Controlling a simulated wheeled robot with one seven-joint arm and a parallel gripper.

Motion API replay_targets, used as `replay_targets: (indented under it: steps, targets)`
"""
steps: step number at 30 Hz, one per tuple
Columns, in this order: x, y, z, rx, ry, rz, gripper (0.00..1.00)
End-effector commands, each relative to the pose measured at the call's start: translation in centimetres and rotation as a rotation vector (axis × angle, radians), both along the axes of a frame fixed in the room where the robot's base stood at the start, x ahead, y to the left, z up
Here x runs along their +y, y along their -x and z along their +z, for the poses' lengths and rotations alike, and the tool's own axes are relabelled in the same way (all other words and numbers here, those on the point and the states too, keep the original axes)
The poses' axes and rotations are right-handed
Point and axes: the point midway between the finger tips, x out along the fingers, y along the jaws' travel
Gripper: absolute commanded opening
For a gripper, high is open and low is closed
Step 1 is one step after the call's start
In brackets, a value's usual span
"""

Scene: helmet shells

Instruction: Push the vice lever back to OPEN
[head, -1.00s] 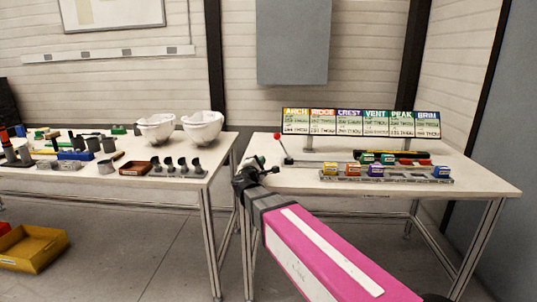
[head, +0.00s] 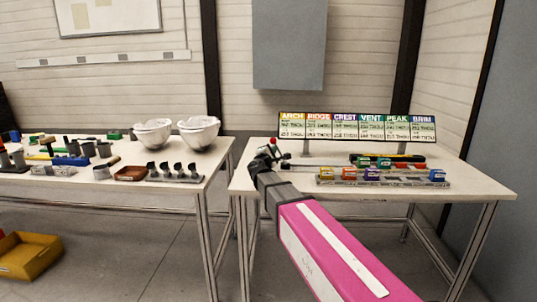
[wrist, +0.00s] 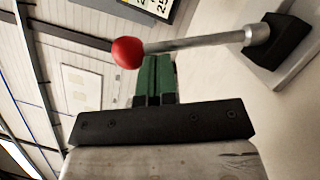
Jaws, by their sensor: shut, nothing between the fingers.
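The vice lever shows in the wrist view as a metal rod (wrist: 205,42) with a red ball knob (wrist: 128,52). The rod runs from a black pivot block (wrist: 278,42) on a grey base. In the head view the red knob (head: 273,141) stands at the left end of the right table. My gripper (head: 266,152) is beside the lever there and partly hides it. In the wrist view its green fingers (wrist: 155,72) are shut and empty, with their tips close to the rod near the knob. I cannot tell whether they touch.
The right table (head: 480,187) carries a row of small coloured blocks on a rail (head: 390,183) and a label board (head: 357,127) behind. The left table holds two white helmet shells (head: 199,133), a brown tray (head: 130,173) and several tools. A yellow bin (head: 30,258) is on the floor.

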Motion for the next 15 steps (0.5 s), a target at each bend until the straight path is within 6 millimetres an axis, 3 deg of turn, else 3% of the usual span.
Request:
replay_targets:
  steps: [15]
  targets:
    - [-0.26,0.02,0.24,-0.001,-0.032,0.000,0.00]
